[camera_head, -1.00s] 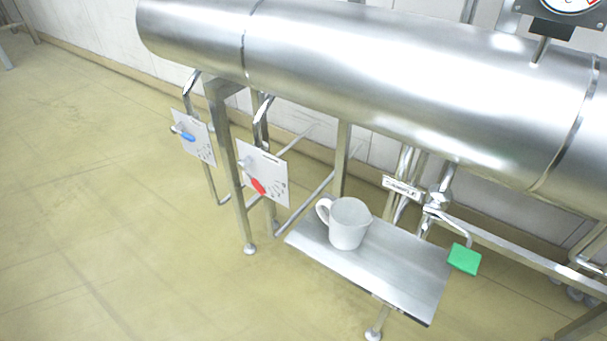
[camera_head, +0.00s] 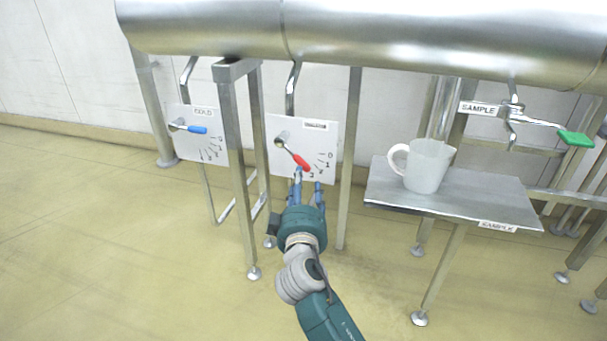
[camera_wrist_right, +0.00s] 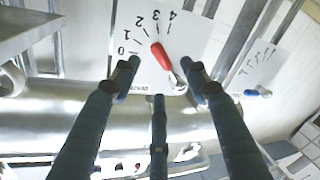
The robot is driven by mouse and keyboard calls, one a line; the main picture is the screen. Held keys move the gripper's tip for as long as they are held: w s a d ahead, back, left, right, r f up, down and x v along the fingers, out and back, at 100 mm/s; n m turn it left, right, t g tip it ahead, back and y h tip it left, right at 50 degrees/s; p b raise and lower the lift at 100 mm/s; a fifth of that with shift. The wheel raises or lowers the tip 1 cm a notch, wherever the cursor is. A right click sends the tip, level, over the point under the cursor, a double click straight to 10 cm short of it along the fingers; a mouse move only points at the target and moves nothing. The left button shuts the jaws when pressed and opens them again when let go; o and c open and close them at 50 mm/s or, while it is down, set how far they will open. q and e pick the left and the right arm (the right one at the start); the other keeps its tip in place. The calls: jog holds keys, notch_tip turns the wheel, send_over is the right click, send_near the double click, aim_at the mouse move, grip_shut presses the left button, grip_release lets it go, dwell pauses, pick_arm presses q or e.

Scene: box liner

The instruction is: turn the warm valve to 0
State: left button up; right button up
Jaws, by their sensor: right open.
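The warm valve's red handle (camera_head: 300,161) slants down and right from its pivot on a white dial plate (camera_head: 283,165). In the right wrist view the red handle (camera_wrist_right: 161,57) points close to the 2; the 0 is at the left end of the scale. My right gripper (camera_head: 309,180) is open, just below and in front of the dial, its fingers pointing up toward the handle. In the right wrist view my right gripper (camera_wrist_right: 162,70) has the handle in the gap between its spread fingers. I cannot tell whether any finger touches it. My left gripper is out of view.
A similar plate with a blue handle (camera_head: 198,129) stands to the left behind a metal leg (camera_head: 237,170). A shelf (camera_head: 470,200) with a white jug (camera_head: 428,167) and a green sample lever (camera_head: 575,138) are to the right. A large steel tank (camera_head: 380,35) lies above.

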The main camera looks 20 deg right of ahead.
aim_at(303, 164)
jog(key=x, duration=0.3)
jog(key=b+x, duration=0.1)
jog(key=x, duration=0.6)
jog(key=shift+w+d+r, duration=0.1)
jog(key=shift+w+r, duration=0.2)
jog(key=shift+w, duration=0.05)
jog(key=shift+c, duration=0.3)
grip_shut()
